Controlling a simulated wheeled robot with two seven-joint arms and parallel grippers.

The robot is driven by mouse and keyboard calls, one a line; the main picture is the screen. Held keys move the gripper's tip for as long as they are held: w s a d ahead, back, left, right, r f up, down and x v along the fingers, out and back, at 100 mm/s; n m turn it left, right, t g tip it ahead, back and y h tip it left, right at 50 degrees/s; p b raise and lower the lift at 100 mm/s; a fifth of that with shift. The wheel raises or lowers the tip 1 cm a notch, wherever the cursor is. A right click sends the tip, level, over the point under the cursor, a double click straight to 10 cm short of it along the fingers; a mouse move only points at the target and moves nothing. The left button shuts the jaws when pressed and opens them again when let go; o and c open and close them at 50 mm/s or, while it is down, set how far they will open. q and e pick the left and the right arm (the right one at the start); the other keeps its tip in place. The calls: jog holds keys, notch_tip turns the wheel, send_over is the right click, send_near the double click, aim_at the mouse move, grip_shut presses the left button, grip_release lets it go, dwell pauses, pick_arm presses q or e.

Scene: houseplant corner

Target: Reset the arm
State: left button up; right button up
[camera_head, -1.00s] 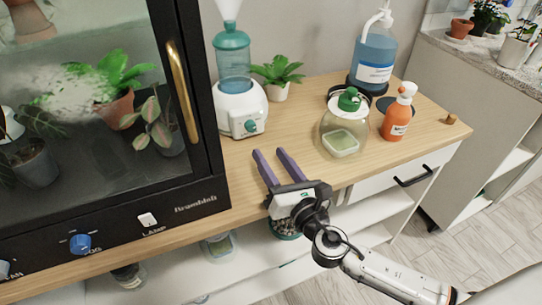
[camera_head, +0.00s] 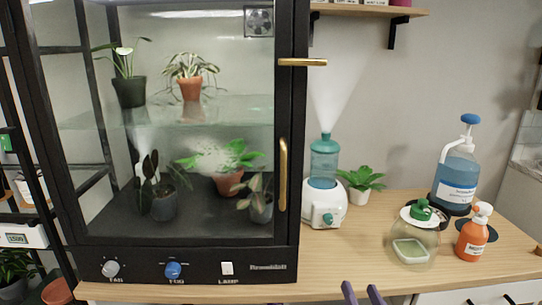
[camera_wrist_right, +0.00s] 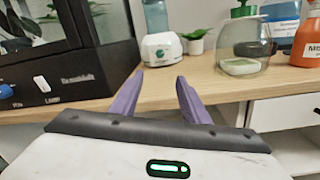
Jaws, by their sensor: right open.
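My right gripper (camera_head: 362,294) shows only its two purple fingertips at the bottom edge of the head view. In the right wrist view its fingers (camera_wrist_right: 157,92) are apart with nothing between them. They point toward the front edge of the wooden counter (camera_head: 350,255) and touch nothing that I can see. The rest of my right arm is out of the head view. My left gripper is not in view.
A black glass cabinet (camera_head: 292,215) with plants stands at left. On the counter are a misting humidifier (camera_head: 324,205), a small plant (camera_head: 360,187), a glass jar (camera_head: 413,240), an orange bottle (camera_head: 473,238) and a blue pump bottle (camera_head: 456,180). The counter's front middle is clear.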

pick_arm(q)
jog(key=p, duration=0.1)
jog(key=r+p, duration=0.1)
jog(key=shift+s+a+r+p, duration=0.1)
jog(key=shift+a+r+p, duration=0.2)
pick_arm(e)
jog(key=s+a+f+m+g, duration=0.1)
jog(key=s+f+m+g, duration=0.2)
jog(key=s+f+m, duration=0.4)
jog(key=s+a+f+m+g+y, duration=0.1)
jog(key=s+f+m+g, duration=0.2)
jog(key=s+f+m, duration=0.4)
jog(key=s+a+f+m+g, duration=0.1)
jog(key=s+f+m+g, duration=0.2)
jog(key=m, duration=1.4)
jog(key=s+f, duration=0.4)
jog(key=s, duration=0.3)
jog(key=shift+s+a+g, duration=0.3)
jog(key=shift+s+g, duration=0.1)
